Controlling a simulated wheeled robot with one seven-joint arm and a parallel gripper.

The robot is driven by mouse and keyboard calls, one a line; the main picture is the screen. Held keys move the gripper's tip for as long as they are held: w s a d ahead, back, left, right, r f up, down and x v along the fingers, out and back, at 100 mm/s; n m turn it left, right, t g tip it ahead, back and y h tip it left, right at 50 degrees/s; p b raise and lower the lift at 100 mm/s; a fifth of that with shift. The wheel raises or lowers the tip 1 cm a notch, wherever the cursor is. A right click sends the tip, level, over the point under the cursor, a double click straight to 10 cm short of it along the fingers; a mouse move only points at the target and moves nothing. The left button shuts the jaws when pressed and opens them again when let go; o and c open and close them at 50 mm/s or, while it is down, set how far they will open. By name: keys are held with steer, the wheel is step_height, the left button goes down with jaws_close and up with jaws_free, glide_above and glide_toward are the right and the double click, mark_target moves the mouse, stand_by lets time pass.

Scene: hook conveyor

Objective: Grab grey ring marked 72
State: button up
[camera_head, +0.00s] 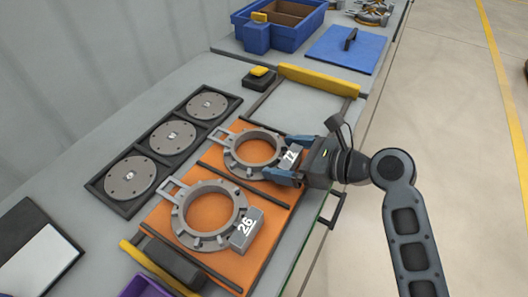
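The grey ring marked 72 (230,160) lies on the orange board (210,213), with its block bearing the number on its right side and a loop handle on its left. My gripper (281,156) reaches in from the right. Its two blue fingers lie on either side of the 72 block, one behind it and one in front. Whether they press on the block or stand slightly apart from it, I cannot tell. The ring looks flat on the board. A second grey ring, marked 26 (183,226), lies nearer on the same board.
A dark tray with several round grey discs (172,137) lies left of the board. Dark rails cross the board, and a yellow bar (318,80) stands behind it. Open floor lies right.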

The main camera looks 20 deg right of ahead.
steer(key=c, duration=0.9)
steer(key=shift+c, duration=0.4)
steer(key=shift+r, duration=0.1)
